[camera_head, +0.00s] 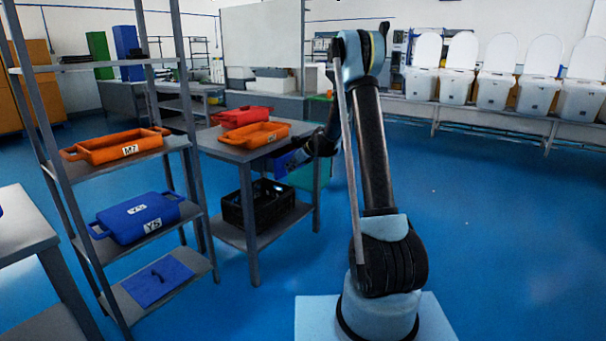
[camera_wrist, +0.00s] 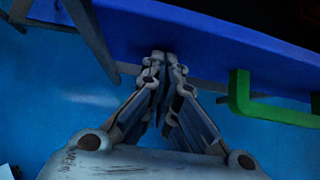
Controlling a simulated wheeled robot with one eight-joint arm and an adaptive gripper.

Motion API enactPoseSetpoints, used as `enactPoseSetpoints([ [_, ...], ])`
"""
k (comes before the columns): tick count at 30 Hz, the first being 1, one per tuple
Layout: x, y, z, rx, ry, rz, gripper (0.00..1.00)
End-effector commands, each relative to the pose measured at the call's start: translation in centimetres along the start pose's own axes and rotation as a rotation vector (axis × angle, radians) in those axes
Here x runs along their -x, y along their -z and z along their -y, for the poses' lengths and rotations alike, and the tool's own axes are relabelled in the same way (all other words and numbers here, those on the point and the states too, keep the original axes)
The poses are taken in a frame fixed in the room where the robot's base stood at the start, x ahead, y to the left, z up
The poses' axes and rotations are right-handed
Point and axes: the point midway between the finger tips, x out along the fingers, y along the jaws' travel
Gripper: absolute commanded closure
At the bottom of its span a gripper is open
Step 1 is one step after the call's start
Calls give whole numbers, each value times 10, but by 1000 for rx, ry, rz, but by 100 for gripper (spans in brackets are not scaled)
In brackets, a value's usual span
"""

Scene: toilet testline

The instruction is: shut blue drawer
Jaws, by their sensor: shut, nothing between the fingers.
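The blue drawer (camera_head: 284,164) shows as a small blue patch below the top of the middle table, partly hidden by my arm's end. In the wrist view its blue panel (camera_wrist: 215,42) runs across the top of the picture. My gripper (camera_wrist: 163,60) is shut and empty, its fingertips at the lower edge of this panel; I cannot tell whether they touch it. In the head view my gripper (camera_head: 300,161) is small and dark beside the drawer. A green handle-like bar (camera_wrist: 270,112) shows right of the fingers. How far the drawer stands out is unclear.
The table (camera_head: 222,151) carries a red tray (camera_head: 240,117) and an orange tray (camera_head: 255,136), with a black crate (camera_head: 258,207) on its lower shelf. A rack with an orange bin (camera_head: 115,147) and a blue bin (camera_head: 138,218) stands left. The floor at right is clear.

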Motion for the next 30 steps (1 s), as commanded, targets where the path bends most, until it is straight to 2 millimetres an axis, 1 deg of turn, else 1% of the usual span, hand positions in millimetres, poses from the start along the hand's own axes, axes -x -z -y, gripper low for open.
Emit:
enactPoseSetpoints([
  [1, -10, -9, -1, 4, -2, 0, 100],
  [6, -33, -33, -1, 2, -1, 1, 100],
  [12, -50, -50, 0, 1, -1, -1, 100],
  [18, -57, -57, 0, 0, 0, 0, 100],
  [30, -60, -61, 0, -1, 0, 6, 100],
])
